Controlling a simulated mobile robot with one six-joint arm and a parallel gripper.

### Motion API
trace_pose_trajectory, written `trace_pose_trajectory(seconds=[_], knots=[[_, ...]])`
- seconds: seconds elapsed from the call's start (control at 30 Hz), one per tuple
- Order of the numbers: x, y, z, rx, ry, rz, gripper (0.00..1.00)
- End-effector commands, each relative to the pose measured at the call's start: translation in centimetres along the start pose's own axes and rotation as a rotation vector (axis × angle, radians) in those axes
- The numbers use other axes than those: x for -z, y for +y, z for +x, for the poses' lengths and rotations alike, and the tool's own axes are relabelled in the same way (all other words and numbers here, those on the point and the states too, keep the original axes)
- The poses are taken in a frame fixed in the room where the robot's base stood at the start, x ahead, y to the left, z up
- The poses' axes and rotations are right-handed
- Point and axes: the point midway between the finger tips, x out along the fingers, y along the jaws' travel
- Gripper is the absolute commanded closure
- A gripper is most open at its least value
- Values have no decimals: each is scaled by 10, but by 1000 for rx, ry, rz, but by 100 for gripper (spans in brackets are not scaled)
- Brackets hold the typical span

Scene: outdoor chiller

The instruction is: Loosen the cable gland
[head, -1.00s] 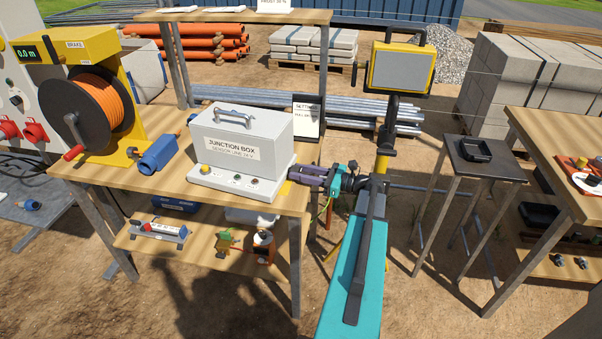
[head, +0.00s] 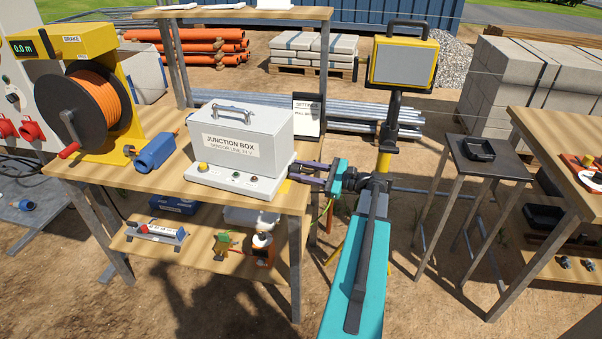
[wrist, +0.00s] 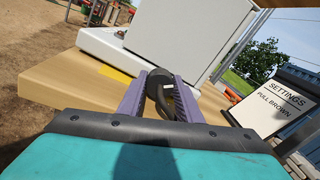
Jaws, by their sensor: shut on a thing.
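The grey junction box (head: 237,142) stands on its pale base at the right end of the wooden bench. My gripper (head: 296,174) reaches in from the right to the box's right side. In the wrist view, the purple fingers of my gripper (wrist: 160,82) are shut on a dark round part, which looks like the cable gland (wrist: 155,84). A short black cable (wrist: 184,103) bends from it between the fingers. The gland's seat in the box wall is hidden by the fingers. In the head view I cannot make out the gland.
A settings card (head: 308,115) stands behind the box; in the wrist view the card (wrist: 282,101) reads "PULL BROWN". A cable reel (head: 98,112) and a blue connector (head: 157,153) are on the bench's left. A yellow work light (head: 404,64) stands behind my arm. A small table (head: 487,170) is right.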

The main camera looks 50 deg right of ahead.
Motion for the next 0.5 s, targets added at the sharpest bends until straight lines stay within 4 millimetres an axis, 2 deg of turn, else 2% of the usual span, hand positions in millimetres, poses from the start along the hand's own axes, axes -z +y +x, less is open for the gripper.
trace_pose_trajectory(seconds=[0.13,0.17,0.23,0.5], knots=[[0,0,0,0,1,1,91],[0,0,0,-1,1,2,63],[0,0,0,-1,1,2,52],[0,0,1,-1,0,2,50]])
